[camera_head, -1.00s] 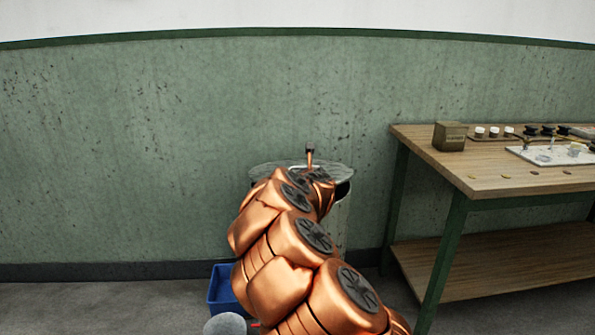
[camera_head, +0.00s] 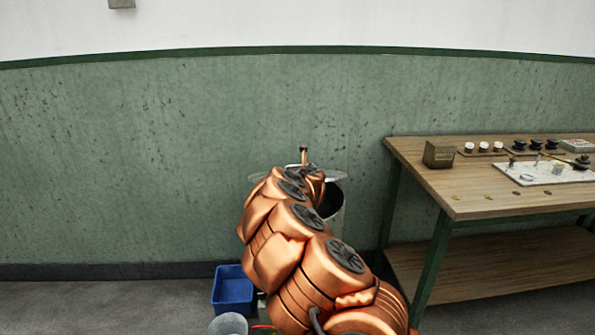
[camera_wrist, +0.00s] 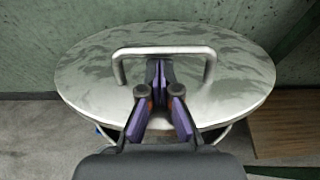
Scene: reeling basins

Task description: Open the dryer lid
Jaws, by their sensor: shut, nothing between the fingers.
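The dryer lid (camera_wrist: 95,75) is a round, mottled grey metal disc with a bent bar handle (camera_wrist: 165,50). In the head view the lid (camera_head: 338,176) sits off to the left of the metal dryer drum (camera_head: 337,218), and a dark opening shows at the drum's right side. My arm covers much of both. In the wrist view my gripper (camera_wrist: 159,72) is shut and empty, its fingertips between the handle's two legs, close to the bar. I cannot tell whether they touch the bar.
A wooden table (camera_head: 470,190) with green legs stands to the right, with a small box (camera_head: 439,154), a white board (camera_head: 545,172) and small jars. A blue bin (camera_head: 232,290) and a grey bucket (camera_head: 228,325) stand on the floor near my arm. A green wall is behind.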

